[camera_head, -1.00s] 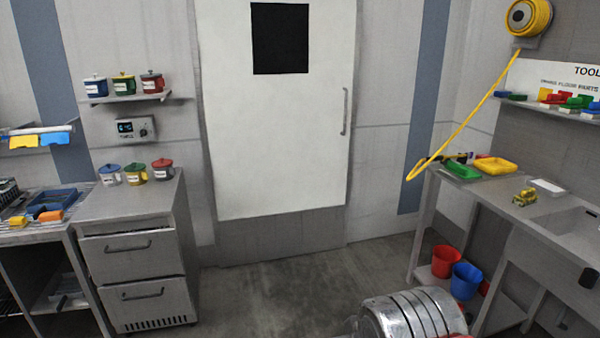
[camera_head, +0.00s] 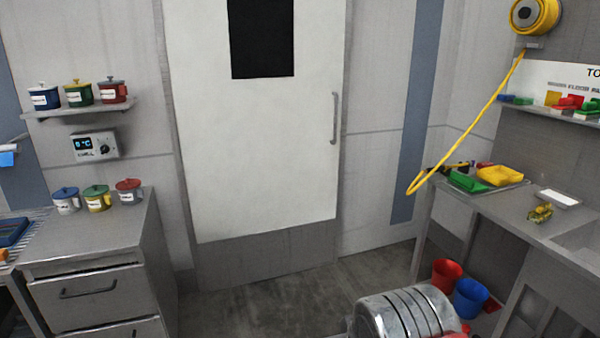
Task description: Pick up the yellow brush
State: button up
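I cannot single out the yellow brush for certain. A small yellow item (camera_head: 553,98) stands among coloured brush-like pieces on the wall shelf at the upper right. A small yellow object (camera_head: 540,212) lies on the right counter, too small to identify. My gripper is not in view; only a metal cylindrical part of my own arm shows at the bottom.
The right counter (camera_head: 490,205) holds green (camera_head: 466,182) and yellow trays (camera_head: 499,176). Red (camera_head: 446,272) and blue buckets (camera_head: 470,297) stand below. A drawer cabinet (camera_head: 95,260) with lidded mugs is at left. The floor (camera_head: 290,290) before the white door (camera_head: 255,150) is clear.

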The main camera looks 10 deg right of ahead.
aim_at(542, 212)
jog(key=z, duration=0.25)
jog(key=i, duration=1.45)
jog(key=z, duration=0.65)
jog(key=i, duration=0.85)
jog(key=z, duration=0.65)
jog(key=i, duration=0.85)
jog(key=z, duration=0.5)
jog(key=i, duration=0.6)
jog(key=z, duration=0.2)
